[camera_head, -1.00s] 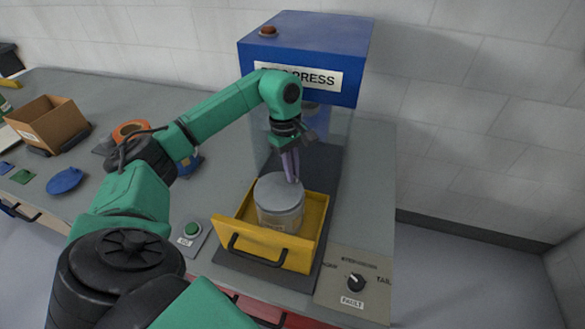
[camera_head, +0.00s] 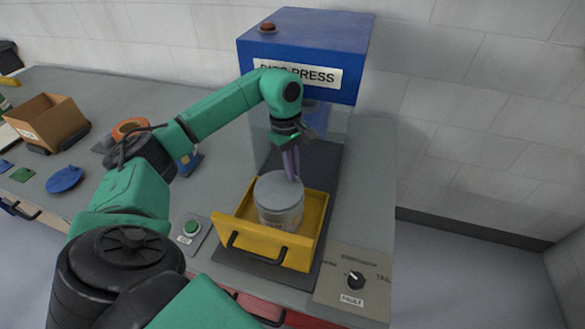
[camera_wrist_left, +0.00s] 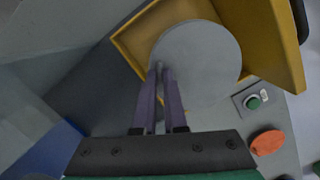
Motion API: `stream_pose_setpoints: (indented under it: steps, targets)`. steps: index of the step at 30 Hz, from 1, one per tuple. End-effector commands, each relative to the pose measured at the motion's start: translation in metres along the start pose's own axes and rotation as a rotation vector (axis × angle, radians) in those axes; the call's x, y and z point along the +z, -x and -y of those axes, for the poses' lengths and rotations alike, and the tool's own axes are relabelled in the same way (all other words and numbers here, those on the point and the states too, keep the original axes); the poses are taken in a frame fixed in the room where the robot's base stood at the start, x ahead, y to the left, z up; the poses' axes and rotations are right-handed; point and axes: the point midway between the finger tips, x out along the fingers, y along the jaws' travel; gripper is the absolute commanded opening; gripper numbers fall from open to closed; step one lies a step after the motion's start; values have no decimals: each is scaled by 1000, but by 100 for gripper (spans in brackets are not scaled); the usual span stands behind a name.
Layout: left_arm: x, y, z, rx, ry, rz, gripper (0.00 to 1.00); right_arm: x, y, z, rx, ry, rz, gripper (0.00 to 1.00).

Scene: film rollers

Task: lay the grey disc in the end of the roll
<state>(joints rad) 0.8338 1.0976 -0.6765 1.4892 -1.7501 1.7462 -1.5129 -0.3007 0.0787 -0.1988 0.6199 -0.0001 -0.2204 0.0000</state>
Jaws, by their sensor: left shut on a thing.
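The roll (camera_head: 281,212) is a pale, whitish cylinder standing upright in the yellow drawer (camera_head: 315,223) of the press. The grey disc (camera_head: 278,187) is at the roll's top end; in the left wrist view the disc (camera_wrist_left: 205,62) appears as a round, flat grey plate that hides the roll under it. My left gripper (camera_head: 295,180) points down from above, its purple fingers shut on the disc's far edge. In the left wrist view the fingertips (camera_wrist_left: 159,68) meet at the disc's rim. Whether the disc is seated in the end is hard to tell. My right gripper is not in view.
The blue press (camera_head: 305,45) stands behind the drawer with a clear guard. A green button (camera_head: 192,229) is left of the drawer, and a knob panel (camera_head: 355,281) is at right. A cardboard box (camera_head: 48,122), blue disc (camera_head: 65,179) and orange ring (camera_head: 130,128) lie left.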

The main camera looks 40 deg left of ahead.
Motion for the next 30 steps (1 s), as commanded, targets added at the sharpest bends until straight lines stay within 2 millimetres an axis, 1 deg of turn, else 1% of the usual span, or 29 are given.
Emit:
stream_pose_setpoints:
  steps: [11,12,14,15,21,22,23,24,30]
  targets:
    - [0,1,0,1,0,0,0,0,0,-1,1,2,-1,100]
    - [0,1,0,1,0,0,17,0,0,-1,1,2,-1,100]
    - [0,1,0,1,0,0,40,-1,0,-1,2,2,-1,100]
    - [0,1,0,1,0,0,44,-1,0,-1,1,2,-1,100]
    - [0,1,0,1,0,0,44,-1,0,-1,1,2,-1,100]
    - [0,0,0,1,0,0,52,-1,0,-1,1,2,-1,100]
    - [0,0,0,1,0,0,63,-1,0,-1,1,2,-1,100]
    - [0,0,0,1,0,0,78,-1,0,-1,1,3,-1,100]
    - [0,0,0,1,0,0,79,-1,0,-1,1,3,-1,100]
